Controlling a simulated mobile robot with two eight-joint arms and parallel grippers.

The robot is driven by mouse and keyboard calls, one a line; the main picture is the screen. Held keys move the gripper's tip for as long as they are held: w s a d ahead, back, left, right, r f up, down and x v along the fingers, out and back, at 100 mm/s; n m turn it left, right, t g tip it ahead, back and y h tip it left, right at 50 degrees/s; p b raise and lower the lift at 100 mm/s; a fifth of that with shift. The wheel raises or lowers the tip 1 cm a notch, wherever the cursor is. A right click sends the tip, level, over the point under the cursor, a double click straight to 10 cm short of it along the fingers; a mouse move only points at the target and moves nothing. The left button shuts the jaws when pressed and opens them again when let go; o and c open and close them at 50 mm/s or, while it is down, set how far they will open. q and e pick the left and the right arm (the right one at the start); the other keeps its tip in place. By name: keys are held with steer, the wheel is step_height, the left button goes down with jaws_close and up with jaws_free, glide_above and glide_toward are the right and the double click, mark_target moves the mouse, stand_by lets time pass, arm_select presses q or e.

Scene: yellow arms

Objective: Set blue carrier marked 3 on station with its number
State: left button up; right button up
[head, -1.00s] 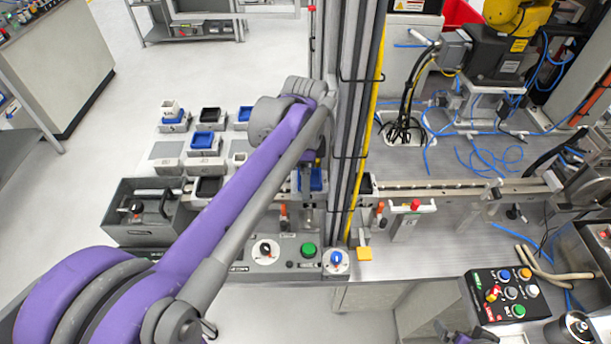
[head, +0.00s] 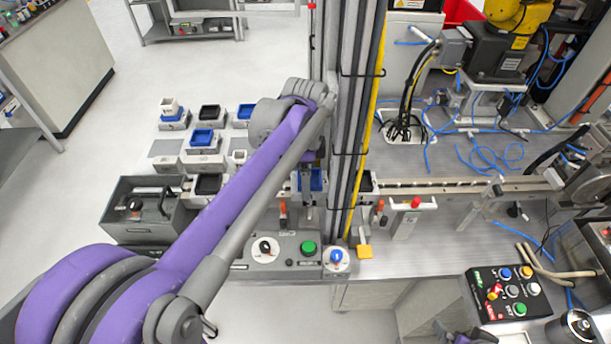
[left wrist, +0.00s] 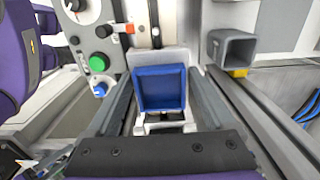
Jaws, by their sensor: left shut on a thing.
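A blue carrier (head: 313,181) is at the near end of the conveyor line, partly hidden by my arm and the column. In the left wrist view the blue carrier (left wrist: 160,88) sits upright and empty in a pale holder, between the two grey fingers of my left gripper (left wrist: 157,105). The left gripper is shut on it; in the head view the gripper (head: 308,200) is mostly hidden. No number on this carrier is legible. Numbered stations stand to the left, including an empty grey one (head: 166,148); their digits are too small to read. A dark part at the bottom edge may be my right gripper (head: 460,334).
Other carriers, black (head: 209,112) and blue (head: 202,136), sit on stations. A control panel (head: 285,247) lies in front, and an upright column (head: 347,120) stands beside my left arm.

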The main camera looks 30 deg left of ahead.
arm_select(q)
steer(key=shift+f, duration=0.25)
arm_select(e)
steer(key=shift+s+f, duration=0.1)
steer(key=shift+f, duration=0.05)
arm_select(q)
steer(key=o, duration=1.4)
steer(key=shift+o, duration=0.2)
steer(key=shift+r, duration=0.15)
steer(key=shift+r+p, duration=1.6)
steer(key=shift+r, duration=1.8)
arm_select(e)
steer(key=shift+t, duration=0.3)
steer(key=w+r, duration=0.1)
steer(key=r, duration=0.2)
steer(key=w+r, duration=0.1)
steer(key=r, duration=0.1)
steer(key=shift+w, duration=0.3)
arm_select(q)
steer(key=shift+s+f, duration=0.15)
arm_select(e)
steer(key=shift+s, duration=0.2)
